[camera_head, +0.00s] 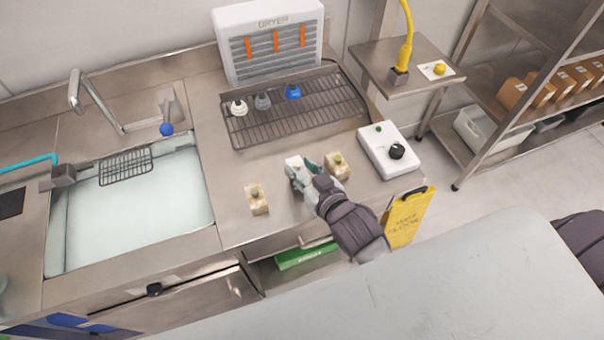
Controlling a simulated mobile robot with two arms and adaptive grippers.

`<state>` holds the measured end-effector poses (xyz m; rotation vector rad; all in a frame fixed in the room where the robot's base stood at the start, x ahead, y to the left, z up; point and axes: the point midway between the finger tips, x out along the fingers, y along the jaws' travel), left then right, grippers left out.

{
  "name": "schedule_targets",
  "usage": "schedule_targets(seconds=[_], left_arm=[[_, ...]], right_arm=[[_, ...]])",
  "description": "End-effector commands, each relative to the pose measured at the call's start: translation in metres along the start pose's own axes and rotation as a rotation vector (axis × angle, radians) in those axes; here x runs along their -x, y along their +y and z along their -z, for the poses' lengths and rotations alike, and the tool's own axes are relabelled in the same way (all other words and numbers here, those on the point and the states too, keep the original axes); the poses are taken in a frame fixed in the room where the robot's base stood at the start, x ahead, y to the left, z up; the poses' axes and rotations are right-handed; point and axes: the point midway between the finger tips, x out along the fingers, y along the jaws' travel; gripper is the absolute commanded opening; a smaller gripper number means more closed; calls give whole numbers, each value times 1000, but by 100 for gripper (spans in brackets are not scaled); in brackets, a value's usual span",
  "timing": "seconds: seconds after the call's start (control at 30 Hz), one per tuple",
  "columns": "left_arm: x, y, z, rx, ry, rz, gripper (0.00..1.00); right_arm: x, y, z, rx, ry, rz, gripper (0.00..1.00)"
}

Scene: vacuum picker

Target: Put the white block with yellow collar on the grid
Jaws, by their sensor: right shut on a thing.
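My right gripper (300,169) reaches in from the lower right over the steel counter, in front of the wire grid. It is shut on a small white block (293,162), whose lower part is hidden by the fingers. I cannot make out a yellow collar on it. The dark wire grid (336,107) lies on the counter in front of the white dryer. A white piece (238,108), a grey piece (262,101) and a blue piece (293,91) stand along its back left part. The grid's front and right parts are bare. My left gripper is not in view.
Two beige blocks stand on the counter, one left of the gripper (257,199) and one close on its right (338,166). A white control box (388,150) is farther right. The dryer (270,42) stands behind the grid. A sink (130,205) is at left.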

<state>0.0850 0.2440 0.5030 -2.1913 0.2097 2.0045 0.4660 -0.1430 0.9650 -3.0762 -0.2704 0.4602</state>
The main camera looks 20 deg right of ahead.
Motion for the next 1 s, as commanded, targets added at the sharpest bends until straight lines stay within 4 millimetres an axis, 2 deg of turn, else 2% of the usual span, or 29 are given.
schedule_targets(seconds=[0.1, 0.2, 0.57, 0.6, 0.7, 0.73, 1.0], left_arm=[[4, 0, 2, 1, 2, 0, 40], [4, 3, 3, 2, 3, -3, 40], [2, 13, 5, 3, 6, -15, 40], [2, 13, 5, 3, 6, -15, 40], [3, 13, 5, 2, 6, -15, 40], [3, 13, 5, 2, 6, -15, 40], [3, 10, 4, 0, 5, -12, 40]], right_arm=[[-5, 1, -18, -2, -4, -1, 0], [-7, 2, -26, -1, -2, -1, 0], [-8, 2, -30, -1, -1, 0, 0], [-8, 2, -30, -1, -1, 0, 44], [-8, 2, -30, -1, -2, 0, 61], [-8, 2, -30, -1, -2, 0, 66], [-8, 2, -30, -1, -2, 0, 66]])
